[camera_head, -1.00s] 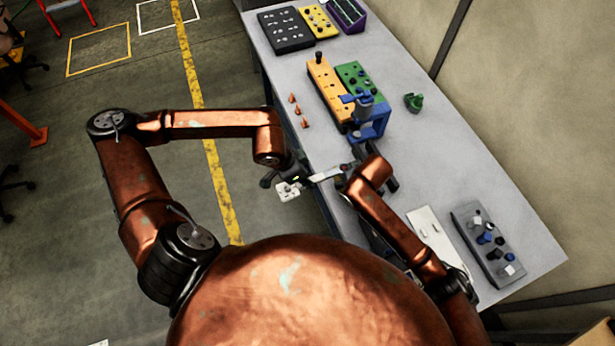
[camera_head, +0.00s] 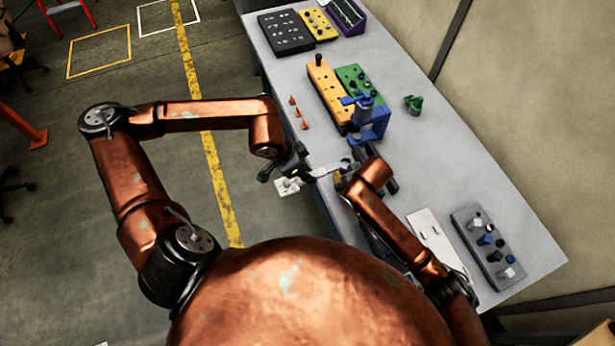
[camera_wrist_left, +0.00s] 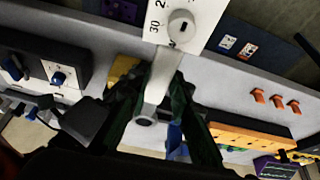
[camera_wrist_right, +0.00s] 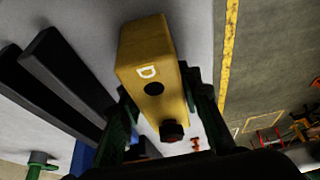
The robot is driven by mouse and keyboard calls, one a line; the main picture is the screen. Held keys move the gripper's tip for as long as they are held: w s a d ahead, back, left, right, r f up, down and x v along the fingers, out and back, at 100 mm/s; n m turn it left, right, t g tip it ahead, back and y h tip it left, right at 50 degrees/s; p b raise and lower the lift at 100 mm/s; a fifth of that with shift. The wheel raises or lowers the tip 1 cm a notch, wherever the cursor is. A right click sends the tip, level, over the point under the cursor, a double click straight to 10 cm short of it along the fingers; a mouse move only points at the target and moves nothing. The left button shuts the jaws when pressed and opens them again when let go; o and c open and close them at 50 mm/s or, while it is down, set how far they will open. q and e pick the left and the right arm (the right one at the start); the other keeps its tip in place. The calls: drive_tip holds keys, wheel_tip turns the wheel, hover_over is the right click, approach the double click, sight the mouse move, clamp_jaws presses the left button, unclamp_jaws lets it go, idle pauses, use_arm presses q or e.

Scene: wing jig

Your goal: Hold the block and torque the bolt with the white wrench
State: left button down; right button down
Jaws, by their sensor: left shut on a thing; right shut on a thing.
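The white wrench (camera_head: 322,173) is in my left gripper (camera_head: 300,172), over the table's near edge. In the left wrist view, the wrench's pale shaft (camera_wrist_left: 164,70) runs between the fingers (camera_wrist_left: 158,98), with a numbered dial plate (camera_wrist_left: 185,22) at one end. My right gripper (camera_wrist_right: 168,100) is shut on a yellow block (camera_wrist_right: 150,55) marked "D", with a dark hole. A dark bolt head (camera_wrist_right: 172,130) shows at the block's near end. No wrench shows on it in the right wrist view. In the head view, the block is mostly hidden by my right arm.
A blue fixture (camera_head: 372,125), an orange block (camera_head: 327,85) and a green block (camera_head: 352,78) stand beyond the grippers. A grey tray (camera_head: 470,225) with knobs lies right. The table's far right is clear.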

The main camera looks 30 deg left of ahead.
use_arm(q)
drive_tip(key=shift+r, duration=1.25)
drive_tip(key=shift+f, duration=2.75)
drive_tip(key=shift+f, duration=0.1)
drive_tip(key=shift+f, duration=0.65)
drive_tip(key=shift+r, duration=0.75)
drive_tip(key=shift+f, duration=0.1)
drive_tip(key=shift+f, duration=0.65)
